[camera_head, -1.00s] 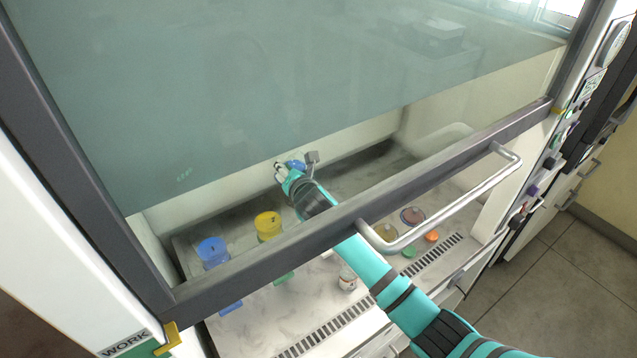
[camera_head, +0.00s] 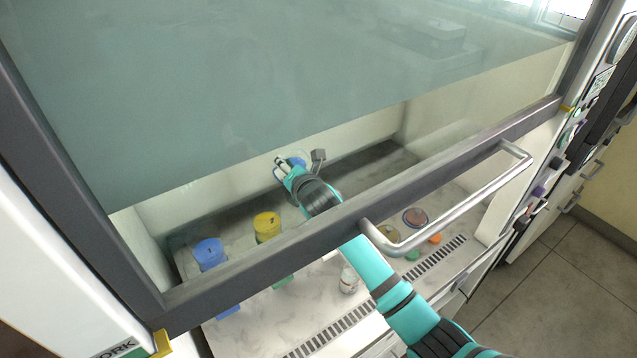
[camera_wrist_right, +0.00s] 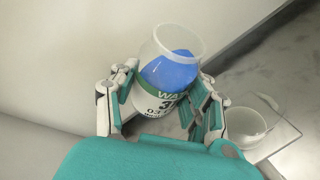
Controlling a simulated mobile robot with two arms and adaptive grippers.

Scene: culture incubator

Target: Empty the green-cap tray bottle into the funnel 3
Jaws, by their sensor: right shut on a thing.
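My right gripper (camera_head: 281,170) is inside the cabinet near the back wall, shut on a clear open-mouthed bottle (camera_wrist_right: 168,37). In the right wrist view the bottle sits between the fingers, its round mouth at the top. A blue patch (camera_wrist_right: 172,72) and a white label with a green band, "WA" and "3" show in or through it; I cannot tell which. Blue also shows at the gripper in the head view (camera_head: 297,162). A yellow numbered funnel (camera_head: 267,224) and a blue one (camera_head: 209,252) stand to the left. A green cap (camera_head: 411,255) lies near the front grille. My left gripper is out of view.
The raised glass sash has a dark lower frame and metal handle (camera_head: 455,202) across my right arm. A small labelled bottle (camera_head: 348,281), an orange cap (camera_head: 435,239) and round items (camera_head: 415,217) stand near the front. A whitish cup (camera_wrist_right: 245,127) is right of the held bottle.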

